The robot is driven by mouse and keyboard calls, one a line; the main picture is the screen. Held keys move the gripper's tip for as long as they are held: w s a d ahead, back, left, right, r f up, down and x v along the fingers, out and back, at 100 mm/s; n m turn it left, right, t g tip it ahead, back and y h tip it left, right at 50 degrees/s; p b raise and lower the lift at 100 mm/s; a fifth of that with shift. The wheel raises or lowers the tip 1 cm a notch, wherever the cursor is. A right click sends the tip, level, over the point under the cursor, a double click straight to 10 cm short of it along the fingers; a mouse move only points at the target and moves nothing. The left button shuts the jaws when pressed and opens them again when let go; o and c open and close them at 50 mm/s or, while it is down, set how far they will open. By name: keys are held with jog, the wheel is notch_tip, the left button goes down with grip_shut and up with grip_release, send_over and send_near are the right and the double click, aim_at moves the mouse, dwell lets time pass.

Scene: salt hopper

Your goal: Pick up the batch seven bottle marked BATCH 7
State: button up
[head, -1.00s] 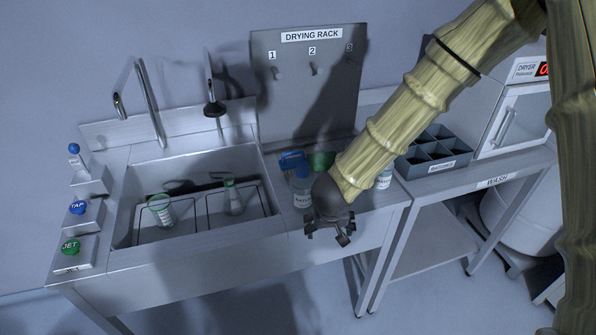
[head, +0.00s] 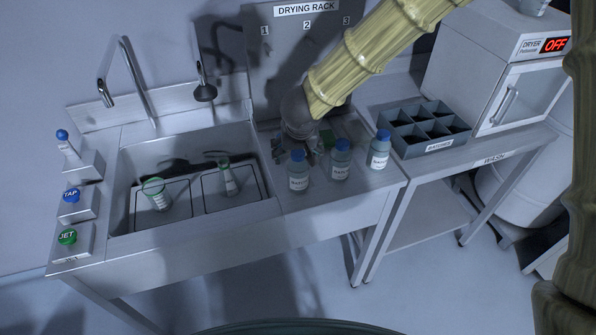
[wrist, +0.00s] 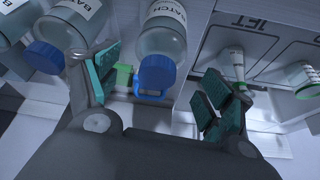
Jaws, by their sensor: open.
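Three white-labelled bottles with blue caps stand on the counter right of the sink: a left one (head: 299,172), a middle one (head: 340,160) and a right one (head: 380,150). Their labels read BATCH, but I cannot read the numbers, so I cannot tell which is BATCH 7. My gripper (head: 297,150) is open just behind the left bottle. In the wrist view, one upright-labelled bottle (wrist: 165,40) lies in line with the gap between the open fingers (wrist: 165,90), with its cap near them. Two more bottles show at left, one with its cap (wrist: 45,56) close beside a finger.
The sink (head: 125,205) holds two green-ringed vessels in wire frames. A drying rack panel (head: 283,25) stands behind the gripper. A divided grey crate (head: 440,146) and a dryer (head: 500,70) are at right. A green object (head: 327,137) lies behind the bottles.

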jog(key=shift+p+x, duration=0.5)
jog(key=shift+x, duration=2.05)
jog(key=shift+d, duration=0.2)
jog(key=c, duration=1.3)
jog(key=shift+r, duration=0.2)
